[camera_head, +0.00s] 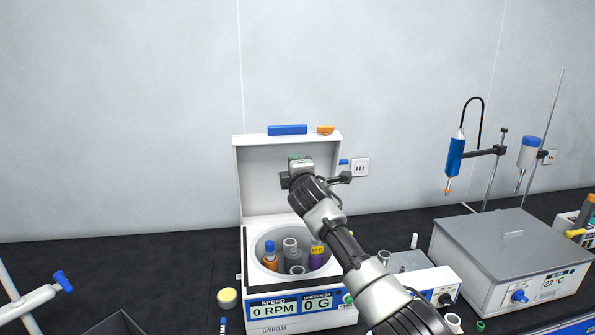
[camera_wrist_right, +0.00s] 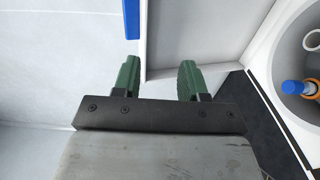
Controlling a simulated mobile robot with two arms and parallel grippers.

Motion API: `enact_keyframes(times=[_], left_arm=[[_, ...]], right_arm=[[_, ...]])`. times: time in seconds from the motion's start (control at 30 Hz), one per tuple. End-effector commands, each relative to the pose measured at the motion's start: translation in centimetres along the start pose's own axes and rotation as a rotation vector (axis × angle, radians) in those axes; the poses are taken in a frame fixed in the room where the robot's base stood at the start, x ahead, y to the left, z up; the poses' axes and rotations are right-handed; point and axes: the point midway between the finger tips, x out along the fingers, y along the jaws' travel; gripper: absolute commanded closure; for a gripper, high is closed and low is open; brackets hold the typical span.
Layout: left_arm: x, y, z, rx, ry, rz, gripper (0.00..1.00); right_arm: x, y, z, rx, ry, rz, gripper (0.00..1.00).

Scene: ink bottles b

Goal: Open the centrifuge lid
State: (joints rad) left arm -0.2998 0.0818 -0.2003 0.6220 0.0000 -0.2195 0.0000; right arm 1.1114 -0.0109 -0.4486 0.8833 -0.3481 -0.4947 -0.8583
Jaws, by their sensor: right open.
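The centrifuge (camera_head: 300,307) stands on the dark bench in the middle of the head view. Its white lid (camera_head: 262,185) is raised about upright at the back, with a blue bar (camera_head: 287,130) on its top edge. The round chamber lies open, and tubes show inside. My right gripper (camera_head: 297,162) is in front of the raised lid. In the right wrist view its green fingers (camera_wrist_right: 158,75) are apart with nothing clamped, and a white lid edge lies near them; I cannot tell whether they touch it. My left gripper is not in view.
A grey-topped water bath (camera_head: 490,250) showing 22 °C stands to the right, with stands and a blue dispenser (camera_head: 455,157) behind it. A yellow-topped jar (camera_head: 227,297) is left of the centrifuge. The bench at back left is clear.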

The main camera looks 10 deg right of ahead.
Motion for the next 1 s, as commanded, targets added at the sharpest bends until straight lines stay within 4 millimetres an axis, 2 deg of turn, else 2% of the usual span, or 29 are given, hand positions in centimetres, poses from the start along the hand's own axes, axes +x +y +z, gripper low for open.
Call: enact_keyframes(times=[0.13,0.37,0.57,0.8,1.0], left_arm=[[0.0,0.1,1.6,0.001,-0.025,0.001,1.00],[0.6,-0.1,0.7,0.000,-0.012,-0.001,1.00],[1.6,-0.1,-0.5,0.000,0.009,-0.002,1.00],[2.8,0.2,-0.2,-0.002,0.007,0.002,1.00],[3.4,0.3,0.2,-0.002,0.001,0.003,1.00]], right_arm=[[-0.1,-0.1,0.1,0.000,-0.002,-0.001,0.57],[-1.9,-0.2,0.1,0.000,-0.002,0.002,0.57],[-4.8,-0.2,-0.1,-0.001,0.000,0.004,0.57],[-8.5,-0.1,-0.3,-0.002,0.002,0.005,0.57],[-10.7,0.1,-0.3,-0.003,0.000,0.005,0.57]])
